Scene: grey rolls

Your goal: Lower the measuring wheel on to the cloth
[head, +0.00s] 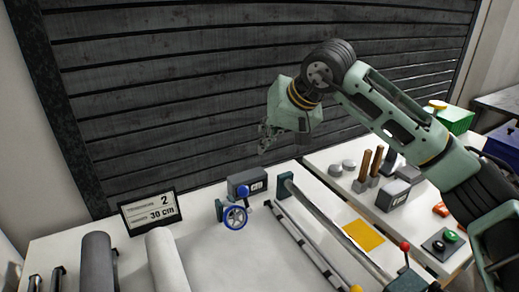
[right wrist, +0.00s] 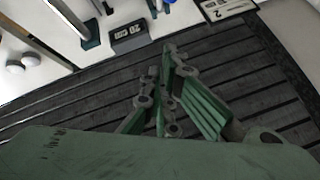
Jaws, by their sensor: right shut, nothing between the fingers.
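The measuring wheel (head: 235,217) has a blue rim and stands below a dark counter box (head: 245,182) marked cm, at the back of the white work surface. Pale cloth (head: 205,268) seems to lie in front of it; I cannot tell whether the wheel touches it. My right gripper (head: 264,139) is raised in front of the dark slatted wall, above the counter box and apart from it. Its fingers (right wrist: 167,70) are shut and empty in the right wrist view, where the counter box (right wrist: 130,36) also shows. My left gripper is not in view.
A sign reading 30 cm (head: 150,211) stands left of the wheel. A grey roll (head: 97,262) and a white roll (head: 166,262) lie at the front left. A rail (head: 305,248) runs right of the wheel. Wooden-handled tools (head: 368,168) and a yellow square (head: 363,236) are farther right.

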